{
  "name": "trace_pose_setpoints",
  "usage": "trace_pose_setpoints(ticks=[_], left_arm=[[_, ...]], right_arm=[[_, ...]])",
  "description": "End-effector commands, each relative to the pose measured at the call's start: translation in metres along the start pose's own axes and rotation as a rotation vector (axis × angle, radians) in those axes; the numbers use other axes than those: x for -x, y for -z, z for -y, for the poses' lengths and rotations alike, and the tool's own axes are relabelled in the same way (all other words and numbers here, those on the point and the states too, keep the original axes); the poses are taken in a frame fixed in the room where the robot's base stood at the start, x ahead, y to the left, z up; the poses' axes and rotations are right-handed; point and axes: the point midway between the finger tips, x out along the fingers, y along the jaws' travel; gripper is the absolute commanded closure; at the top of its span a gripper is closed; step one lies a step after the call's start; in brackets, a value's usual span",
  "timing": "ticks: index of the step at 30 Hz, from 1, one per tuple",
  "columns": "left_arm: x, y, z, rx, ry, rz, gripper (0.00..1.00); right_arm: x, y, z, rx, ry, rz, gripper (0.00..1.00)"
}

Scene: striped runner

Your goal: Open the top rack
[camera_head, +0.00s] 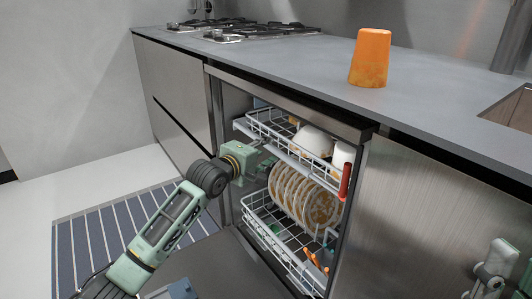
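The top rack (296,160) is a light wire rack with a pale front rail, high in the open dishwasher in the middle of the head view. It sits mostly inside the cavity and holds white dishes. My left gripper (262,158) is at the left part of the rack's front rail. Its fingers are small and partly hidden by its green body, so contact and opening are unclear. Part of my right arm (497,268) shows at the lower right edge, away from the rack; its fingertips cannot be made out.
The lower rack (262,236) holds several soiled plates (303,197). A red-orange object (345,182) is at the rack's right end. An orange cup (370,58) stands upside down on the counter (300,62). A striped runner (95,245) lies on the floor at left.

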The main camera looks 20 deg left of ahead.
Motion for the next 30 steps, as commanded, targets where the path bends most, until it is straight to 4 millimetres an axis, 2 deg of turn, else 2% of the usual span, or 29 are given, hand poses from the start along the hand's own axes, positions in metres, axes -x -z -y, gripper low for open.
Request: trace_pose_setpoints(ticks=[4,12,23,30], left_arm=[[-0.0092,-0.0003,-0.0002,-0.001,-0.001,0.000,0.67],[-0.0102,-0.0004,-0.0013,-0.002,-0.001,0.000,0.67],[-0.0100,-0.0002,-0.0011,-0.002,-0.001,0.000,0.99],[-0.0099,-0.0002,-0.0009,-0.002,-0.001,0.000,1.00]], right_arm=[[0.0024,-0.0008,0.0000,0.000,0.002,-0.004,1.00],[0.0017,-0.0008,0.0002,0.000,0.002,-0.004,1.00],[0.0016,-0.0008,0.0001,0.000,0.002,-0.003,1.00],[0.0015,-0.0008,0.0001,0.000,0.002,-0.003,1.00]])
